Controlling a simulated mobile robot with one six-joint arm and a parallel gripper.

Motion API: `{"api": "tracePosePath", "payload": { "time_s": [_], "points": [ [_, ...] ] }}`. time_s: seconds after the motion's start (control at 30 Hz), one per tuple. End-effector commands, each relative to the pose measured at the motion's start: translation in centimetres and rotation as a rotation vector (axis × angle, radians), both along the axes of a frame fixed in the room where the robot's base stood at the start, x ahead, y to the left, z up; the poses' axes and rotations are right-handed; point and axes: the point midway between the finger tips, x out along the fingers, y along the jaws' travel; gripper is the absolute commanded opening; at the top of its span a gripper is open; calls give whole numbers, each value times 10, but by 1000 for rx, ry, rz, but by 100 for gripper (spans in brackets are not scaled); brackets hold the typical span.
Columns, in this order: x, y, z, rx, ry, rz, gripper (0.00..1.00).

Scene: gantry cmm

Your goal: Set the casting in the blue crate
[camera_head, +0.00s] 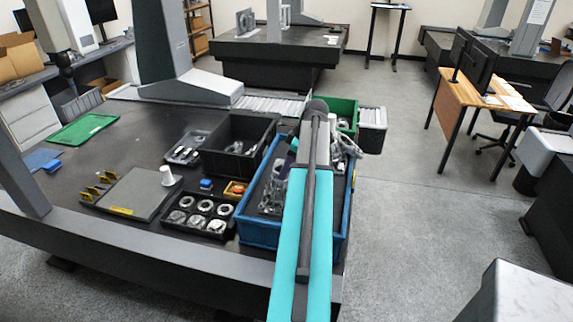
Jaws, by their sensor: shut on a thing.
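The blue crate (262,233) stands at the right end of the dark granite table. My teal arm reaches up the picture across the crate and covers much of its inside. Grey metal parts (271,192) show inside the crate's outline, left of my arm; I cannot tell which of them is the casting, or whether any is held. My gripper and its fingertips are hidden behind my arm.
A black crate (225,163) stands left of the blue crate, and a black tray of metal rings (197,214) lies in front of it. A green bin (345,106) stands behind. A plate with a white cylinder (167,176) and a green tray (82,131) are further left.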

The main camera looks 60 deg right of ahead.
Motion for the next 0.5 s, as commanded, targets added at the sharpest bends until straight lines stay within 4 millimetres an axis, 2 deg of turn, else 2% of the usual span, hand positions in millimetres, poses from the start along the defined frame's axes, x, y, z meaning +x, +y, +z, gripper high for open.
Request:
{"api": "tracePosePath", "payload": {
  "time_s": [0.3, 0.33, 0.43, 0.5],
  "points": [
    [1, 0, 1, -3, -6, 0, 6],
    [0, 0, -2, 0, 0, 0, 50],
    [0, 0, -2, 0, 0, 0, 65],
    [0, 0, -2, 0, 0, 0, 65]
  ]
}}
